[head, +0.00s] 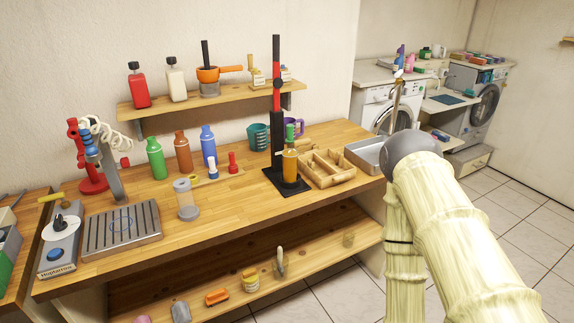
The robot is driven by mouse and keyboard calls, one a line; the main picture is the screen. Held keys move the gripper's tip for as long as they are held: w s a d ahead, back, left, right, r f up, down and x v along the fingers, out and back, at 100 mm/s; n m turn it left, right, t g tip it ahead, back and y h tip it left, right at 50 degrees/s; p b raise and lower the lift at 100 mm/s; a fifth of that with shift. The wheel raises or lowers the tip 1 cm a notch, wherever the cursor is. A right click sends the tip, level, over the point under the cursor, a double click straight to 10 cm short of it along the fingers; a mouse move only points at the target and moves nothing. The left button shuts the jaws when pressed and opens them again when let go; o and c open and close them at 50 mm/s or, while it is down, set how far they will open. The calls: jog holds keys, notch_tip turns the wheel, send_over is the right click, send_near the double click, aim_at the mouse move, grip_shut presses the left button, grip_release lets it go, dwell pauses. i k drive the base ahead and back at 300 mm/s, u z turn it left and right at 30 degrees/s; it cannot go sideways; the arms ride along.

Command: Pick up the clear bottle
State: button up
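A clear, see-through cylindrical container (187,204) with a greyish top stands upright on the wooden workbench (235,215), left of the middle.
Green (155,159), brown (183,153) and blue (208,147) bottles stand behind the container. A slotted metal tray (122,229) lies to its left. A black-and-red stand (277,120) and wooden organizer (330,169) are to its right. Bare benchtop lies in front.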

aim_at(289, 153)
jog(key=u, duration=0.05)
jog(key=k, duration=0.5)
jog(key=z, duration=1.4)
jog(key=i, duration=1.25)
jog(key=u, duration=2.3)
